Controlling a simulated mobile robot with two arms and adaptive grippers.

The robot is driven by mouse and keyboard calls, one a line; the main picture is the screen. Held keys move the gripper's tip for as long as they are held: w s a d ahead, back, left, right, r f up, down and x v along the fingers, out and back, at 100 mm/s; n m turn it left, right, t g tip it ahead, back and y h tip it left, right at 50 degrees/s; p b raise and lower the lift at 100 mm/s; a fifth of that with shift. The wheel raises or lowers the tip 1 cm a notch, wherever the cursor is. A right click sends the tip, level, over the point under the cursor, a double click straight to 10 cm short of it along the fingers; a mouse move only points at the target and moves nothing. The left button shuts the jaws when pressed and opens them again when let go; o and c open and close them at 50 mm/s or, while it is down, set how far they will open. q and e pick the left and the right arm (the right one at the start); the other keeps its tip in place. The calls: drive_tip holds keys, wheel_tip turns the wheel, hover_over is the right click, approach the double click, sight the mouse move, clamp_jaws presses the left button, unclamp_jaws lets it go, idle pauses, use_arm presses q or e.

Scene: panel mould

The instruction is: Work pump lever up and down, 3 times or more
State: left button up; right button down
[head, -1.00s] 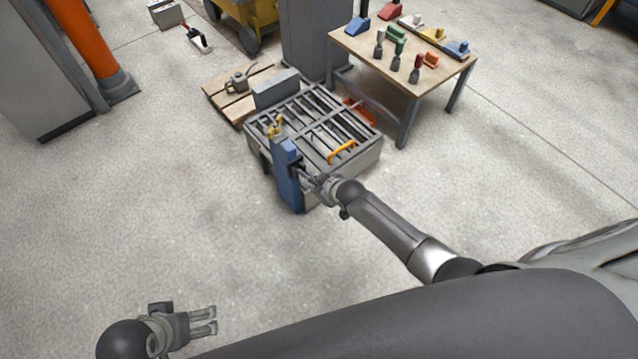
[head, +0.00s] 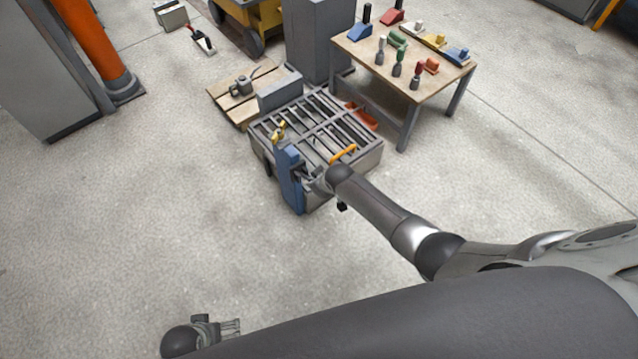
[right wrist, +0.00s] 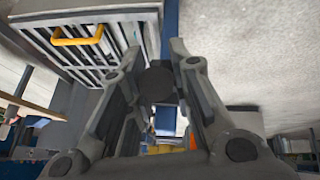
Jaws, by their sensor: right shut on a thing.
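The blue pump (head: 289,180) stands upright at the front left corner of the slatted grey panel mould (head: 372,160). My right gripper (right wrist: 157,62) is beside the pump. In the right wrist view its two fingers close around a dark, round lever end (right wrist: 157,85), with the blue pump body behind. In the head view my right wrist hides most of the lever, so its angle is hard to read. My left gripper (head: 236,328) is empty at the bottom left, over bare floor, its fingers apart.
A wooden table (head: 425,84) with coloured tools stands behind right. A yellow handle (head: 343,154) lies on the mould, also in the right wrist view (right wrist: 78,38). A pallet (head: 222,100) with a can is behind left. Floor in front is clear.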

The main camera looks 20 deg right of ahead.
drive_tip(key=shift+r, duration=0.1)
drive_tip(key=shift+w, duration=0.1)
idle(0.3)
drive_tip(key=c, duration=1.3)
unclamp_jaws()
drive_tip(key=a+v, duration=0.1)
drive_tip(key=v, duration=1.1)
drive_tip(key=shift+d, duration=0.4)
